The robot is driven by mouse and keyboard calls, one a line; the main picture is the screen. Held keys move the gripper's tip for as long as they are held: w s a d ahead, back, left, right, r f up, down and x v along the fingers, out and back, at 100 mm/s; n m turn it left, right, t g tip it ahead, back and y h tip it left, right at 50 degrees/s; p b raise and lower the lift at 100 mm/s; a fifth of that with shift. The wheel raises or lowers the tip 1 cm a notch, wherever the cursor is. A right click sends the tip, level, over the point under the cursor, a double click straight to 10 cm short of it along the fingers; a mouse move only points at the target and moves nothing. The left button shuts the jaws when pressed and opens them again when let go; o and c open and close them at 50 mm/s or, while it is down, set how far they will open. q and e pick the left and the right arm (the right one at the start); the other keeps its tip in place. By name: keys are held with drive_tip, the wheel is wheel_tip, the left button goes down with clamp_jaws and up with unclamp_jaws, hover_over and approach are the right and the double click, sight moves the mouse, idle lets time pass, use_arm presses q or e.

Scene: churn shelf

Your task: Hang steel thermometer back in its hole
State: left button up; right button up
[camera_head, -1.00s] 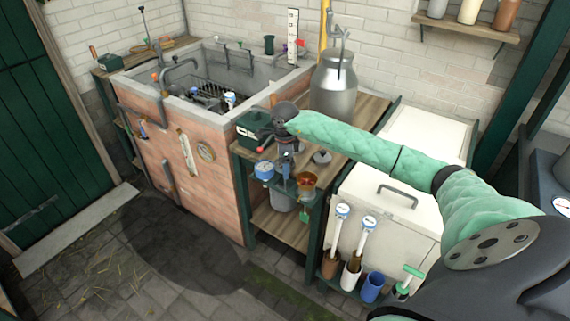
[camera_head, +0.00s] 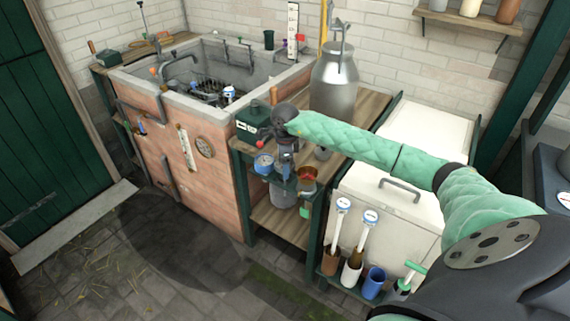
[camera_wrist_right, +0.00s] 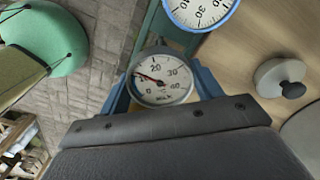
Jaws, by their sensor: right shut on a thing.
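The steel thermometer (camera_wrist_right: 162,78), a round white dial with a grey rim, sits between the blue-grey fingers of my right gripper (camera_wrist_right: 165,85) in the wrist view. In the head view my right gripper (camera_head: 286,165) points down at the front edge of the wooden shelf, over the small green rack, and hides most of the thermometer. The blue-rimmed thermometer (camera_head: 263,164) is just left of the gripper; it also shows at the top of the wrist view (camera_wrist_right: 200,8). The hole and the stem's lower end are hidden. My left gripper is out of view.
A green box (camera_head: 252,122) and a milk churn (camera_head: 334,82) stand on the shelf. A lidded white chest (camera_head: 385,205) is at right, with brushes and holders at its front. The paved floor is clear.

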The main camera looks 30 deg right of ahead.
drive_tip(key=shift+f+b, duration=1.45)
drive_tip(key=shift+f, duration=0.65)
drive_tip(key=o, duration=0.8)
drive_tip(key=shift+a, duration=0.1)
drive_tip(key=shift+s, duration=0.1)
drive_tip(key=shift+c, duration=0.6)
drive_tip(key=shift+o, duration=0.5)
drive_tip(key=shift+f, duration=0.1)
